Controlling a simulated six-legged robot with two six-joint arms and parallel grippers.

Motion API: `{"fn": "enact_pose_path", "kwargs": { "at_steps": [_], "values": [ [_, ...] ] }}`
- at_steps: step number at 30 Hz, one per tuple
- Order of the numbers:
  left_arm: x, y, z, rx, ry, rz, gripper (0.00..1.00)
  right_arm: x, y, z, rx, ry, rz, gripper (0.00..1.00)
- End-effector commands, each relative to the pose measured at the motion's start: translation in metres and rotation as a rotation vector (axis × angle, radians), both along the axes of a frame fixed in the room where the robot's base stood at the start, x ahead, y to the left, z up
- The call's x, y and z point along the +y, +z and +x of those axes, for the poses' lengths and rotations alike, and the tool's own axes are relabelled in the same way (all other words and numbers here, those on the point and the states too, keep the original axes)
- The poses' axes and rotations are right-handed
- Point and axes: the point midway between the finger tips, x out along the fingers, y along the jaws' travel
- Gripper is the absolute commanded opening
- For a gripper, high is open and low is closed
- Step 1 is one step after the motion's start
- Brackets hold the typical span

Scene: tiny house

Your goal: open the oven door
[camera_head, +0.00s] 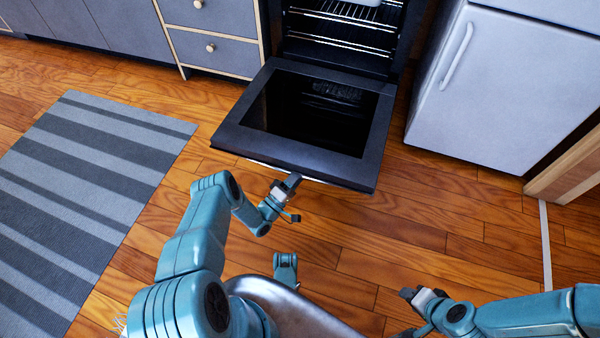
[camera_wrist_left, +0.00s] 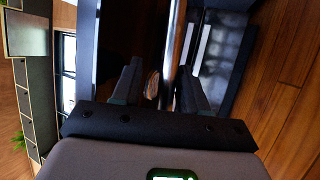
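The oven (camera_head: 345,45) has a black cavity with wire racks. Its dark door (camera_head: 230,135) is folded down, roughly flat, with its glass inner panel facing up. A thin silver edge, seemingly the handle (camera_head: 318,180), shows under the door's front edge. My left gripper (camera_head: 290,198) is just in front of that edge, fingers apart. In the left wrist view, a silver bar (camera_wrist_left: 174,40) passes between or just beyond the open fingers (camera_wrist_left: 160,85); contact cannot be told. My right gripper (camera_head: 420,298) is low at the right, away from the door, its finger gap unclear.
A white fridge (camera_head: 500,90) stands right of the oven. Grey drawers (camera_head: 215,50) stand left of it. A striped rug (camera_head: 85,180) lies at the left. Wooden floor (camera_head: 410,220) is clear in front and to the right of the door.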

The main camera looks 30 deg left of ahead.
Motion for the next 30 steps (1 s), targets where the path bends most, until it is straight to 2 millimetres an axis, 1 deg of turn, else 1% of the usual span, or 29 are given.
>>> {"fn": "enact_pose_path", "kwargs": {
  "at_steps": [4,8,15,18,21,25,30],
  "values": [
    [0.001,-0.003,-0.005,0.002,0.000,-0.003,0.43,0.000,0.002,-0.001,0.002,0.001,0.000,0.43],
    [0.005,-0.010,-0.025,0.005,0.003,-0.004,0.43,0.001,0.006,-0.003,0.010,0.002,0.002,0.43],
    [0.018,-0.035,-0.084,0.004,0.006,-0.003,0.43,0.002,0.012,-0.008,0.028,0.004,0.005,0.43],
    [0.022,-0.044,-0.107,0.003,0.005,-0.002,0.43,0.002,0.012,-0.009,0.031,0.004,0.006,0.43],
    [0.025,-0.052,-0.125,0.003,0.004,-0.001,0.43,0.002,0.012,-0.009,0.032,0.004,0.006,0.43],
    [0.028,-0.058,-0.140,0.001,0.002,0.000,0.43,0.002,0.012,-0.009,0.031,0.004,0.006,0.43],
    [0.029,-0.061,-0.148,0.000,0.000,0.000,0.43,0.002,0.011,-0.009,0.030,0.003,0.006,0.43]
  ]
}}
